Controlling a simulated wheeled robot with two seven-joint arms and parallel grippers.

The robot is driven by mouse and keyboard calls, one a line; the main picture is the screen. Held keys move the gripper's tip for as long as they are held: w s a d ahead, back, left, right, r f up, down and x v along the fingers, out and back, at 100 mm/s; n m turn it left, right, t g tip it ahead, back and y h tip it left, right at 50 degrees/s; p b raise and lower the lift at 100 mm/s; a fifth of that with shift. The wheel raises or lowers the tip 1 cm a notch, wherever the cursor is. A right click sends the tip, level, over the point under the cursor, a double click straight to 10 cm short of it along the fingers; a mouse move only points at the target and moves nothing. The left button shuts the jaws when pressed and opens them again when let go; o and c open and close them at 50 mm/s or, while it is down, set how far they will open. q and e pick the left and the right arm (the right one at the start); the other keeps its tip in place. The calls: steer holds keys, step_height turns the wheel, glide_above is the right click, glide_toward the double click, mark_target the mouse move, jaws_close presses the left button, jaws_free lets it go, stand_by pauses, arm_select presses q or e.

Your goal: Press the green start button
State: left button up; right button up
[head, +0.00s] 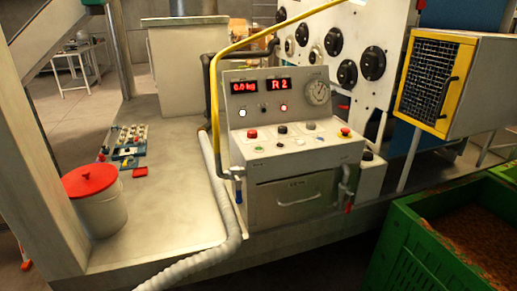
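A grey control console (290,157) stands right of centre in the head view. A small green button (258,149) sits at the left of the lower row on its sloping panel, below a larger red button (252,134). Its label is too small to read. A red button on a yellow base (345,131) is at the panel's right end. The upright face has two red displays (278,85), reading "0.0 kg" and "R 2", and a round gauge (318,92). Neither of my grippers is in view.
A green crate (398,243) with brown contents stands at the front right. A bucket with a red lid (90,181) stands at left. The console's buttons are unobstructed.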

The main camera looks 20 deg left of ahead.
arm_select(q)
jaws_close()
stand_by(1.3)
